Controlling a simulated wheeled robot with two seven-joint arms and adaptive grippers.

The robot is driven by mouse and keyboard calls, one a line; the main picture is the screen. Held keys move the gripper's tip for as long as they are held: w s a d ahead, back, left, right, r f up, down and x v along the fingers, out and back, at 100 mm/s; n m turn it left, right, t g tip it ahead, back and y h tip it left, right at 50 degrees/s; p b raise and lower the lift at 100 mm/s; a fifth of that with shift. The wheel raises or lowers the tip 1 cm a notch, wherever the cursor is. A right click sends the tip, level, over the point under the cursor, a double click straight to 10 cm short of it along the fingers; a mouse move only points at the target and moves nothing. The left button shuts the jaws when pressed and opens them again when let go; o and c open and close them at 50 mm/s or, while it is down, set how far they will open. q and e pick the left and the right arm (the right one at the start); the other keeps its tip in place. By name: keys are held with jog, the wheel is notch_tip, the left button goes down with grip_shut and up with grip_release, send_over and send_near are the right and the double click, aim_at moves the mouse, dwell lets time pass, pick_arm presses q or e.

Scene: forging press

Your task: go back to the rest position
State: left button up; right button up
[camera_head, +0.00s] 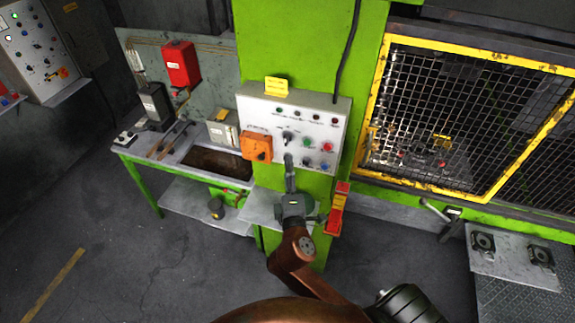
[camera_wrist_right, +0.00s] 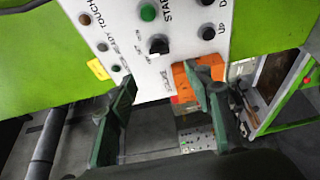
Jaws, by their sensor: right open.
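My right gripper (camera_head: 289,162) is in front of the lower part of the white control panel (camera_head: 318,125), which is mounted on the green press column (camera_head: 310,40). In the right wrist view the gripper (camera_wrist_right: 160,80) has its two dark green fingers apart, with nothing between them. The panel (camera_wrist_right: 165,25) shows past the fingertips, with a green button (camera_wrist_right: 148,12) and a black selector switch (camera_wrist_right: 158,44). An orange box (camera_wrist_right: 206,75) lies behind the right finger. Whether the fingertips touch the panel cannot be told. My left gripper is not in view.
The orange box (camera_head: 257,146) sits at the panel's lower left. A red and yellow device (camera_head: 338,208) hangs to the gripper's right. A yellow-framed mesh guard (camera_head: 465,120) stands at the right, a green-legged workbench (camera_head: 150,188) at the left. Floor at the lower left (camera_head: 130,270) is clear.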

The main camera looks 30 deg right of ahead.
dwell(0.5)
jog(key=s+d+f+m+g+y, duration=0.1)
jog(key=s+d+f+m+g, duration=0.25)
jog(key=f, duration=0.55)
jog(key=s+d+f+m+g+y, duration=0.1)
jog(key=s+d+f+m+g, duration=0.2)
jog(key=f, duration=0.5)
jog(key=s+a+f+m+g+y, duration=0.2)
jog(key=s+f+m+g+y, duration=0.1)
jog(key=s+f, duration=0.6)
jog(key=s+a+f+m+g+y, duration=0.2)
jog(key=s+f+m+g, duration=0.1)
jog(key=s+f, duration=0.55)
jog(key=s+a+f+g+b, duration=0.2)
jog(key=f+b, duration=1)
jog(key=f, duration=2.7)
jog(key=s+f+b, duration=0.4)
jog(key=s+f, duration=0.6)
jog(key=f, duration=0.3)
jog(key=s+f+n+y+b, duration=0.1)
jog(key=s+f+b, duration=0.4)
jog(key=s+f, duration=0.6)
notch_tip(320, 180, down, 4)
jog(key=shift+d+r, duration=0.2)
jog(key=shift+d, duration=0.15)
